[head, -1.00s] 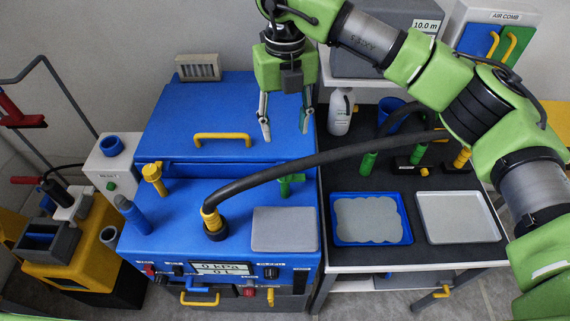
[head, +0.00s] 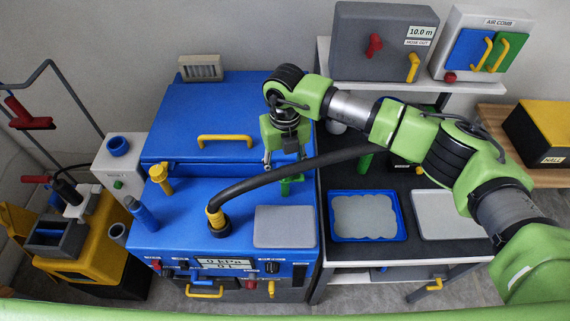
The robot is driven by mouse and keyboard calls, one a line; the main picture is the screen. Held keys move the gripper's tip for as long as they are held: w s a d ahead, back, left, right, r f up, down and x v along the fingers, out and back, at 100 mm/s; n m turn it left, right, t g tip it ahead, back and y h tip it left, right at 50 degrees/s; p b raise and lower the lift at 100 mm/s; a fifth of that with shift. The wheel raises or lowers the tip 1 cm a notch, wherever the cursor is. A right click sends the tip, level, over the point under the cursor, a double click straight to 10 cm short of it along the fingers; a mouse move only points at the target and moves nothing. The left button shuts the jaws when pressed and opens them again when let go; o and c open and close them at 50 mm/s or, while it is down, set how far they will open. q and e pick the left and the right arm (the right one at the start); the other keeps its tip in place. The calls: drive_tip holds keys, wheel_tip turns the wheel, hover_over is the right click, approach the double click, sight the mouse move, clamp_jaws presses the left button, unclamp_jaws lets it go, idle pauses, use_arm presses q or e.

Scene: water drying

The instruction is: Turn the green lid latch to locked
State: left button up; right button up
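The green lid latch (head: 291,186) stands on the blue machine's top, right of centre, just in front of the blue lid (head: 225,110) with its yellow handle. The black hose passes in front of its upper part. My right gripper (head: 285,160) comes in from the right and points down just above and behind the latch. Its left finger shows spread to the side, so it looks open. The hose hides part of the fingertips, and I cannot tell whether they touch the latch. My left gripper is not in view.
A thick black hose (head: 270,172) arches from a yellow fitting on the machine across to the right. A yellow latch (head: 160,178) stands at the left, and a grey plate (head: 285,227) lies in front. A blue tray (head: 334,236) sits on the right bench.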

drive_tip(key=shift+c, duration=0.5)
drive_tip(key=c, duration=1)
drive_tip(key=shift+f+n+b, duration=0.2)
drive_tip(key=shift+n+b, duration=0.2)
drive_tip(key=shift+b, duration=0.4)
drive_tip(key=n+b, duration=1)
drive_tip(key=b, duration=0.3)
drive_tip(key=shift+b, duration=0.3)
drive_tip(key=n+b, duration=0.2)
drive_tip(key=n, duration=0.1)
drive_tip(key=shift+r+n+b, duration=0.2)
drive_tip(key=shift+n+b, duration=0.7)
drive_tip(key=shift+n, duration=1)
